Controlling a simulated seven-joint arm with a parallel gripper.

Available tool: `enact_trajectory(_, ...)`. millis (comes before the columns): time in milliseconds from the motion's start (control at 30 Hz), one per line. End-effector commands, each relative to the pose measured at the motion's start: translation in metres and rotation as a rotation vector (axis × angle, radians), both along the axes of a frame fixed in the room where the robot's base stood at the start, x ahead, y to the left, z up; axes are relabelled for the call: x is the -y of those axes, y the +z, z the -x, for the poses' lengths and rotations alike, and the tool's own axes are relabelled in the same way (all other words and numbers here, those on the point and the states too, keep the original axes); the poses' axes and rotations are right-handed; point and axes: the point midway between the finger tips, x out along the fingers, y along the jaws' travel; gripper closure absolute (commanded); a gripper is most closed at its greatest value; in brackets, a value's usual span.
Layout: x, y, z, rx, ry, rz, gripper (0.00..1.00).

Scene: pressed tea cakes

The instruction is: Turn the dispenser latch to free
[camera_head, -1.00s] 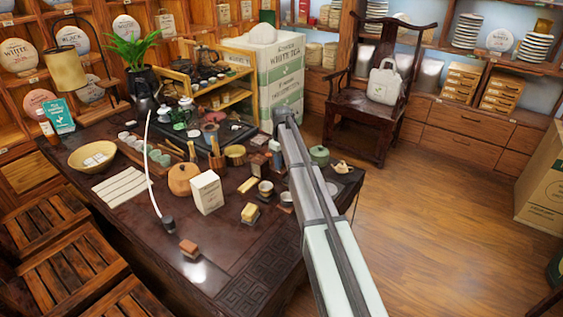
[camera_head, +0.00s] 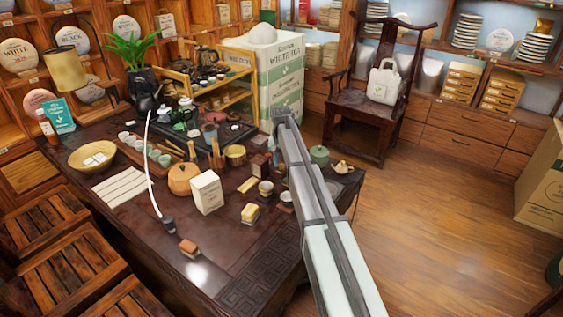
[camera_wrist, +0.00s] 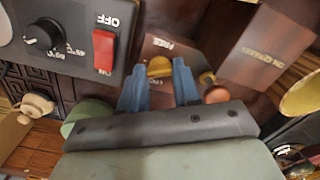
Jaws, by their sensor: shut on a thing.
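The dispenser (camera_wrist: 158,45) shows in the wrist view as a dark brown panel with an upside-down FREE label. The yellow, rounded latch knob (camera_wrist: 160,67) is just below that label in the picture. My gripper (camera_wrist: 158,76) has its two blue fingers on either side of this knob and is shut on it. The fingers hide part of the knob, and the latch's exact angle cannot be told. In the head view my arm hides the gripper and the latch.
In the wrist view a grey control box (camera_wrist: 65,35) with a dial and a red switch (camera_wrist: 104,50) stands close left. A brown labelled block (camera_wrist: 262,48) and an orange-brown knob (camera_wrist: 212,90) are to the right. A green lidded pot (camera_head: 319,155) stands right of my arm.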

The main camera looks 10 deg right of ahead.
Motion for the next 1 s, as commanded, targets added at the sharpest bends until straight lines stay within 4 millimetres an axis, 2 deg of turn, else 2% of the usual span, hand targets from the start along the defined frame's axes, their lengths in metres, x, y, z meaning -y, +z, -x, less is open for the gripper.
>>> enact_trajectory(200, 0.0000, 0.0001, 0.0001, 0.000, -0.172, 0.000, 0.99)
enact_trajectory(500, 0.0000, 0.0001, 0.0001, 0.000, -0.326, 0.000, 0.99)
enact_trajectory(1000, 0.0000, 0.0001, 0.0001, 0.000, -0.383, 0.000, 0.99)
